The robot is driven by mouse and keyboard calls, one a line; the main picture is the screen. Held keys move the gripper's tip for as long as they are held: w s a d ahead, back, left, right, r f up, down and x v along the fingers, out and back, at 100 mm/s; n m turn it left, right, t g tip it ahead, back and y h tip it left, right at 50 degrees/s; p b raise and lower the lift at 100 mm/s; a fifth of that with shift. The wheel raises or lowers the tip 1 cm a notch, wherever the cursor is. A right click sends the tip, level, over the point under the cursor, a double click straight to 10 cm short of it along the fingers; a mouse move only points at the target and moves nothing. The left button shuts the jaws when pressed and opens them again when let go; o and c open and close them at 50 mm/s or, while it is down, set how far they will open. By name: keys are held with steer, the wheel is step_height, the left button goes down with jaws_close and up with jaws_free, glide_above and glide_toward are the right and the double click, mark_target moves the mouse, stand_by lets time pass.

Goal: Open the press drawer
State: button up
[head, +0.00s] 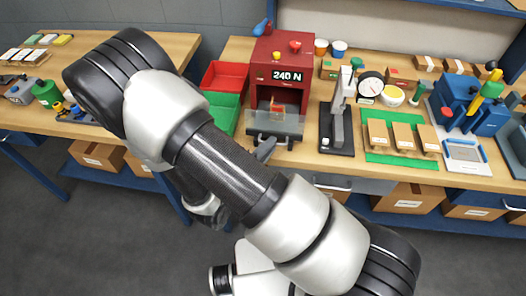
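The press (278,52) is a red box with a "240 N" display, standing at the back of the bench in the upper middle of the head view. Its dark opening shows a small orange-brown item inside. A see-through grey drawer (288,124) sits low at the press front and appears to stick out toward the bench edge, with a dark handle bar along its front. My gripper (265,149) is at the left part of that handle, mostly hidden behind my own arm. Only a grey finger part shows. I cannot tell whether it touches or grips the handle.
Red (224,75) and green (222,112) bins stand left of the press, partly behind my arm. A grey stand press (338,120) is close on the right. Cardboard boxes lie below.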

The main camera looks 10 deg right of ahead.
steer(key=v, duration=1.7)
steer(key=shift+s+a+r, duration=0.1)
steer(key=shift+a+r, duration=0.05)
steer(key=shift+r, duration=0.05)
steer(key=s+d+r+m+g+y+p, duration=0.2)
steer(key=d+r+m+g, duration=1)
steer(key=m, duration=1.2)
steer(key=d+r+m+t+y+p, duration=0.2)
steer(key=r+m+t+y, duration=0.3)
steer(key=r+m, duration=1.1)
steer(key=d+m+y, duration=0.1)
steer(key=m+y, duration=0.2)
steer(key=m, duration=0.3)
steer(key=shift+s+d+r+m+t, duration=0.2)
steer(key=shift+s+m+t, duration=0.1)
steer(key=shift+s+m, duration=0.1)
